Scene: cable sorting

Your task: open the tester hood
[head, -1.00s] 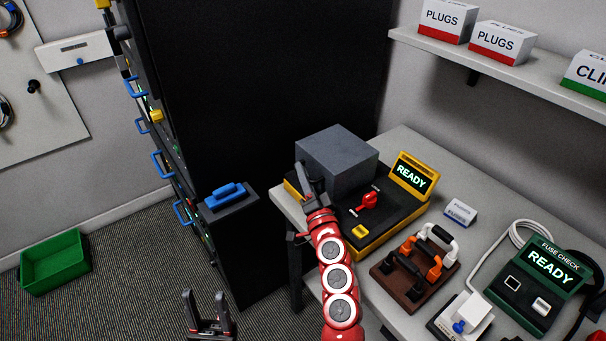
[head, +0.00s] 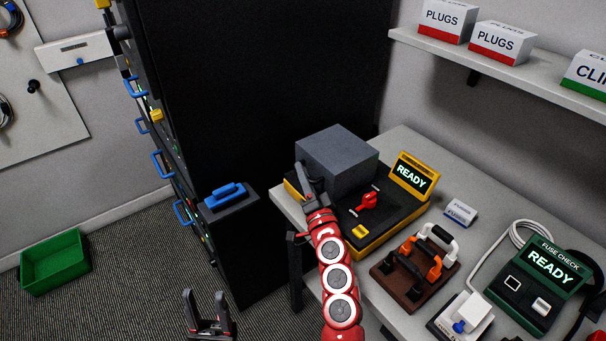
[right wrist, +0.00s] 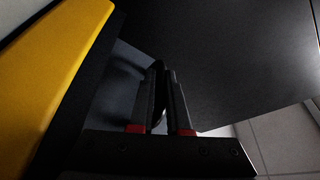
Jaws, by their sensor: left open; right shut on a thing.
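The tester's grey box-shaped hood (head: 345,160) sits down over the left part of the yellow and black tester (head: 372,230). The tester's screen (head: 412,178) reads READY. My right gripper (head: 306,180) is at the hood's front left side. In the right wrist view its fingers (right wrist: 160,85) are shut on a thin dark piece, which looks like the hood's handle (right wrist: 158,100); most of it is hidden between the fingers. The grey hood face (right wrist: 215,60) is close beyond them. My left gripper (head: 209,312) is open and empty, low over the floor.
A red switch (head: 368,201) and a yellow button (head: 359,232) are on the tester's top. A tall black cabinet (head: 270,80) is behind. A blue-handled part lies on a black stand (head: 240,206).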

